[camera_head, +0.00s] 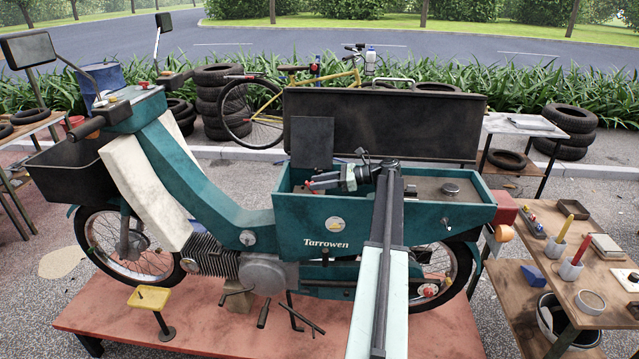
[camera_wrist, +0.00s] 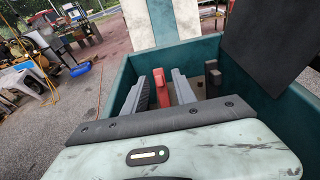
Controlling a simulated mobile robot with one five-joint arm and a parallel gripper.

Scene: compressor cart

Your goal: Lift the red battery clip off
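The motorcycle's teal side box (camera_head: 300,212) stands open, with my gripper (camera_head: 318,181) reaching into its left part from the right. A small red part (camera_head: 309,184), likely the red battery clip, shows at the fingertips. In the wrist view, my gripper (camera_wrist: 163,92) has two grey fingers apart. An upright red piece (camera_wrist: 160,88) stands in the gap between them. Whether either finger touches the red piece cannot be told. The battery and the clip's lower end are hidden.
The box's raised black lid (camera_head: 400,122) stands behind my arm, and a dark upright panel (camera_head: 312,142) rises at the box's left. A round cap (camera_head: 450,188) sits on the box's right part. A cluttered wooden table (camera_head: 575,240) is at the right.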

